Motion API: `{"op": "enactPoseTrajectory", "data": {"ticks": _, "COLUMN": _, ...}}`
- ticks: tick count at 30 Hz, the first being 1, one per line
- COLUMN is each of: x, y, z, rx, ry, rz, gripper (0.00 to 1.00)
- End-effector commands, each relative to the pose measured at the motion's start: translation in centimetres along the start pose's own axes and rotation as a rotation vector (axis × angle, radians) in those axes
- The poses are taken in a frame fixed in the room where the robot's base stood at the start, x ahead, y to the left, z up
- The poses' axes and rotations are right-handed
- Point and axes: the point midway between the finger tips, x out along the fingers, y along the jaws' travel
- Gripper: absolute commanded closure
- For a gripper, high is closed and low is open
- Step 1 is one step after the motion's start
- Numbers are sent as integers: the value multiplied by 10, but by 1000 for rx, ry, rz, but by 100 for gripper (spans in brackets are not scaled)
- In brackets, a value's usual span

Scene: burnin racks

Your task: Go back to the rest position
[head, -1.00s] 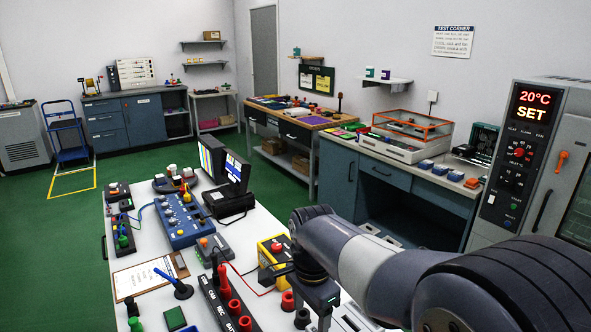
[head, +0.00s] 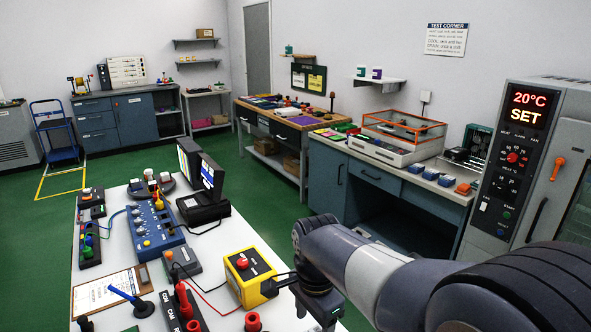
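My arm reaches in from the lower right in the head view, over the near right part of the white bench (head: 118,248). Its wrist bends down by the bench's right side. My gripper (head: 284,283) shows only as a small dark part below the wrist, close to the right side of a yellow box with a red button (head: 245,278). I cannot tell whether they touch. The fingers are mostly hidden, so I cannot see whether they are open or shut.
The bench holds a blue console (head: 155,231), a dark monitor (head: 208,180), a clipboard (head: 107,293) and red-topped posts. A wall counter (head: 425,184) and grey oven (head: 517,165) stand at right. Green floor (head: 262,207) is clear between the bench and the back tables.

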Motion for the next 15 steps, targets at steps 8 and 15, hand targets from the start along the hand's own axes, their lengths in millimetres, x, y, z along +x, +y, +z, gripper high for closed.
{"op": "enactPoseTrajectory", "data": {"ticks": 8, "x": 22, "y": 0, "z": 0, "rx": 0, "ry": 0, "rz": 1, "gripper": 36}}
{"op": "enactPoseTrajectory", "data": {"ticks": 15, "x": 24, "y": 0, "z": 0, "rx": 0, "ry": 0, "rz": 0, "gripper": 36}}
